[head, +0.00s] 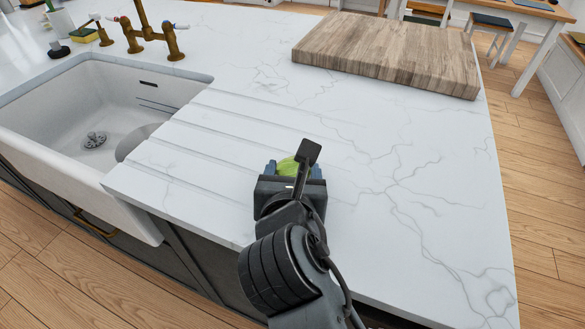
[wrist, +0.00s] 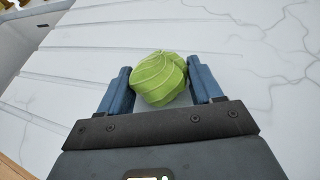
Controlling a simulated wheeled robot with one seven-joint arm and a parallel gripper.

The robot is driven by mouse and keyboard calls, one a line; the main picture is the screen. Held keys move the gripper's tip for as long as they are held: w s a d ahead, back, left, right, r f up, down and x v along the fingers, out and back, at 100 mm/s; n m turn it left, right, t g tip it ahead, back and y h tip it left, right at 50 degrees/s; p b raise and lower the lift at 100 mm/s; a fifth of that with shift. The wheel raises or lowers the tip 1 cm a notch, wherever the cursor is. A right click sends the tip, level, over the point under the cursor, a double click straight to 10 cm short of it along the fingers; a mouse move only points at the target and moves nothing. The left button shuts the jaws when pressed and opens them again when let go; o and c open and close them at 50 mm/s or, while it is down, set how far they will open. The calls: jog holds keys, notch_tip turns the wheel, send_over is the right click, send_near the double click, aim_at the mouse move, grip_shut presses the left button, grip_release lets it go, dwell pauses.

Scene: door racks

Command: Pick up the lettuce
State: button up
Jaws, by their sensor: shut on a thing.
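The lettuce (wrist: 158,79) is a round, light green head with pale veins. In the wrist view it sits between the two blue fingers of my gripper (wrist: 160,82), which is shut on it. In the head view the lettuce (head: 288,166) shows only in part behind my gripper (head: 294,170), over the white marble counter (head: 410,200). I cannot tell whether the lettuce touches the counter or is a little above it.
A white sink (head: 100,105) with a brass faucet (head: 150,38) is at the left, beside the grooved drainboard. A thick wooden cutting board (head: 388,54) lies at the back right. The counter right of my gripper is clear up to its right edge.

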jog(key=shift+c, duration=0.8)
